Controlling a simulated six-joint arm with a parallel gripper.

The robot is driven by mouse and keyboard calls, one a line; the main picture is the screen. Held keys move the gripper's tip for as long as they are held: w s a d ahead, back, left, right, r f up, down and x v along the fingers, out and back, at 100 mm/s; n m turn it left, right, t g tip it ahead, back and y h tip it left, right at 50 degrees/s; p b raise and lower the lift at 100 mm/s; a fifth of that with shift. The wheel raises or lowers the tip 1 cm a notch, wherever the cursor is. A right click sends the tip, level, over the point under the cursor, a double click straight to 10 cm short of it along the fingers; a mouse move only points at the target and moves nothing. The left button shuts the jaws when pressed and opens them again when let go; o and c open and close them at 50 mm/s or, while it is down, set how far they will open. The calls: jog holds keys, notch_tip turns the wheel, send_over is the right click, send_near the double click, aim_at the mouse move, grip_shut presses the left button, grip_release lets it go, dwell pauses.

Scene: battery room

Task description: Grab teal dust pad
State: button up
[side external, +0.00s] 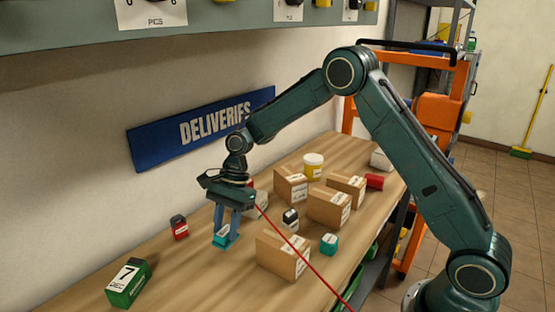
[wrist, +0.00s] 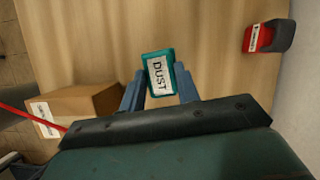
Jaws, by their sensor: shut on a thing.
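The teal dust pad (wrist: 158,58) shows in the wrist view with a white label reading "DUST". It sits between the two fingers of my gripper (wrist: 160,85), which is shut on it. In the side external view the teal pad (side external: 221,238) is at the lower ends of the fingers of my gripper (side external: 226,238), at or just above the wooden table; I cannot tell whether it touches the wood. The fingers hide parts of its sides.
A red item with a black top (side external: 179,227) stands left of my gripper. A green box marked 7 (side external: 128,283) is nearer the front. Cardboard boxes (side external: 283,254) and a small teal item (side external: 329,243) are to the right. A red line crosses in front. The wall is behind.

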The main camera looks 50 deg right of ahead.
aim_at(227, 229)
jog(key=shift+r, duration=3.2)
jog(key=shift+r, duration=0.1)
